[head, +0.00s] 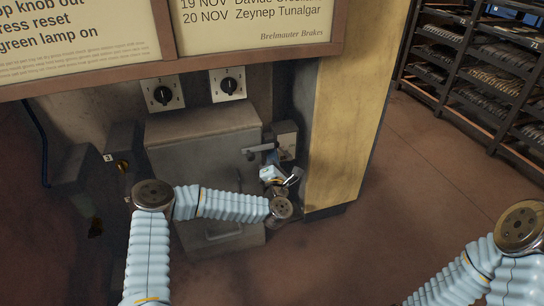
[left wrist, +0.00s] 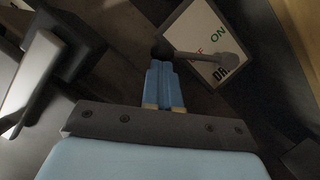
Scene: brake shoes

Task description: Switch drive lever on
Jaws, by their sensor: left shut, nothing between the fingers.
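The drive lever (left wrist: 200,55) is a grey bar on a white plate (left wrist: 222,30) in the left wrist view. The bar lies across the "OFF" lettering, and green "ON" shows beside it. The word starting "DR" is partly covered. In the head view the plate (head: 286,134) is on the machine's right side, behind my left gripper (head: 271,157); the lever is hard to make out there. The left gripper's blue fingers (left wrist: 161,66) are shut and empty, with tips close to the lever's left end. Whether they touch is unclear. My right gripper is outside both views.
A grey cabinet (head: 205,155) with a latch handle (head: 257,149) stands left of the plate. Two rotary switches (head: 162,93) (head: 228,84) sit above it. A yellow post (head: 350,110) rises close on the right. Shelves (head: 480,75) stand farther right, with open floor before them.

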